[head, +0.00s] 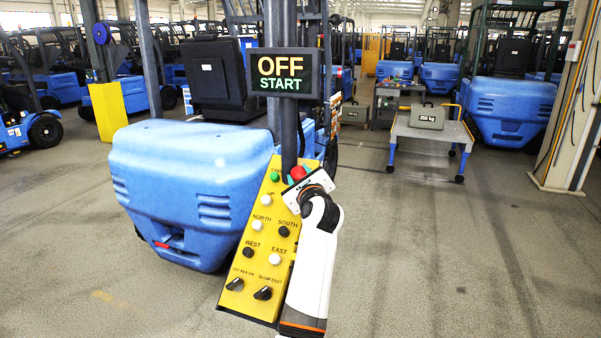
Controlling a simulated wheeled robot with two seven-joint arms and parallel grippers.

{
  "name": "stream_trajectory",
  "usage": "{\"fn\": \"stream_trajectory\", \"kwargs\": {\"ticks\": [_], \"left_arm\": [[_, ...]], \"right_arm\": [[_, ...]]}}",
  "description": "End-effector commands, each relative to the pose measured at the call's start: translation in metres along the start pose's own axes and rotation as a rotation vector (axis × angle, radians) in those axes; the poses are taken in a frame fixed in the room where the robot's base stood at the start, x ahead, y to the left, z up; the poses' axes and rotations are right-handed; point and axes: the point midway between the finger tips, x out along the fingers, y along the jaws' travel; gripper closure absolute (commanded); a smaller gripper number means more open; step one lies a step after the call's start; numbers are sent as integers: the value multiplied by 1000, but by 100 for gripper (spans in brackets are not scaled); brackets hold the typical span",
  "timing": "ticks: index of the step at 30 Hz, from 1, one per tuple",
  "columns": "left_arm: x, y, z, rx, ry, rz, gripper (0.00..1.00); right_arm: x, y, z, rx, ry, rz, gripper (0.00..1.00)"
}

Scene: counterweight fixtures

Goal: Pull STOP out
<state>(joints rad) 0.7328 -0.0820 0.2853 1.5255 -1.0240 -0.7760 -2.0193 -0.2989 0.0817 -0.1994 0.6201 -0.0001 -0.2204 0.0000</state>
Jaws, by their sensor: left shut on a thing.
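The yellow control box (265,240) hangs in front of a blue forklift, a little tilted, with labelled push buttons and two black switches at its lower end. The red STOP button (298,173) is at its upper right, next to a green button (274,177). My left gripper (301,184) is at the red button and shut on it; the fingers cover much of the button and its label. Whether the button is pushed in or out cannot be told. A sign (282,73) above the box reads OFF and START. My right gripper is not in view.
A blue forklift (190,180) stands right behind the box. A grey cart (432,130) with a weight marked 250 kg (428,116) stands back right. A post (570,110) with cables is at the right edge. The floor (450,250) at the right is clear.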

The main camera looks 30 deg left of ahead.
Motion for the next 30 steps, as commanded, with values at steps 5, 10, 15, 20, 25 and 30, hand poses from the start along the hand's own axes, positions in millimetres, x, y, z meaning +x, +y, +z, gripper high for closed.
{"fn": "stream_trajectory", "kwargs": {"ticks": [5,10,15,20,25,30], "left_arm": [[-1,4,-7,-5,10,8,100],[-1,4,-8,-5,13,9,59],[-1,3,-6,-4,10,7,42],[-1,3,-5,-3,7,5,42],[-10,2,-2,-2,6,5,42],[-40,0,0,-5,6,7,42]], "right_arm": [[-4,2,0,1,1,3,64],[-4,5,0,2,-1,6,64],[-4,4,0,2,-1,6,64],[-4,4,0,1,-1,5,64],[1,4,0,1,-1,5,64],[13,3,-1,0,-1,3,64]]}}
